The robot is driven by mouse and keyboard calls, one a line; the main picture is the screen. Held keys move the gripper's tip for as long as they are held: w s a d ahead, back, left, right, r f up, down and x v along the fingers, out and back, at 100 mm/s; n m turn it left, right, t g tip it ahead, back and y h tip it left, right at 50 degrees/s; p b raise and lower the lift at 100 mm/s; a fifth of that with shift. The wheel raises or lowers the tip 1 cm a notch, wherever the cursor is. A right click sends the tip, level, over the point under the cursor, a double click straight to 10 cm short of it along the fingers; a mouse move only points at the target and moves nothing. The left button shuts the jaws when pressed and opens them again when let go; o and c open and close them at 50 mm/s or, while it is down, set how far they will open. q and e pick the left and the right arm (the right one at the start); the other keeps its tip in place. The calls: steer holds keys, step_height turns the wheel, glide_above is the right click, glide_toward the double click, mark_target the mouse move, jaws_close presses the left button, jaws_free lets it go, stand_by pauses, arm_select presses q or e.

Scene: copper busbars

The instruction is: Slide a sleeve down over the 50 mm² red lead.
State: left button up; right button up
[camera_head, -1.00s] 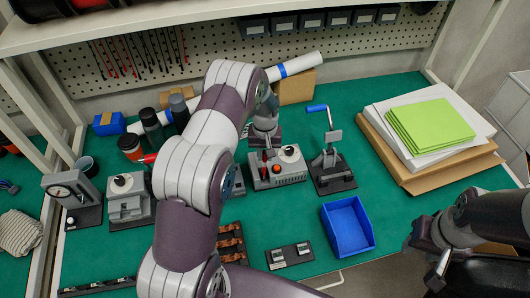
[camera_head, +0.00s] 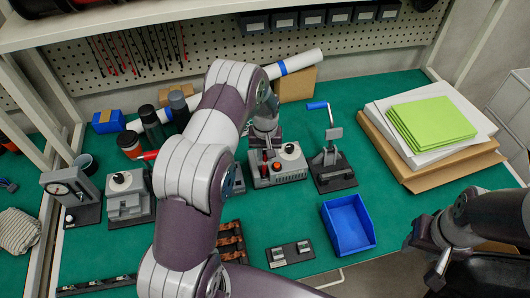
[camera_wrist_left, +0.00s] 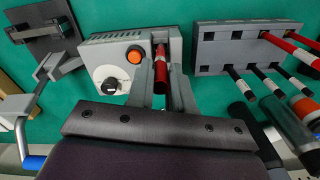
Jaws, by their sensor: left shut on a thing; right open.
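My left gripper (camera_wrist_left: 161,85) is shut on a red cylindrical piece (camera_wrist_left: 160,78). The piece points toward the wrist camera, and its far end is at a slot in a grey box with an orange button (camera_wrist_left: 134,56). I cannot tell whether it is the sleeve, the lead or both. Red leads (camera_wrist_left: 284,43) with white bands sit in a grey rack (camera_wrist_left: 213,48) at the right of the wrist view. My right gripper (camera_head: 426,250) is open at the lower right.
A blue bin (camera_head: 347,226) stands right of a small black fixture (camera_head: 290,254). A lever press (camera_head: 331,165) stands right of the grey box. Green sheets (camera_head: 430,125) lie stacked at the right. Dark bottles (camera_head: 153,125) stand behind the left arm.

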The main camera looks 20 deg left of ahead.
arm_select(q)
steer(key=o, duration=0.7)
steer(key=shift+r+p, duration=1.05)
steer(key=shift+r, duration=0.45)
step_height(320, 180, up, 11)
steer(key=p, duration=0.7)
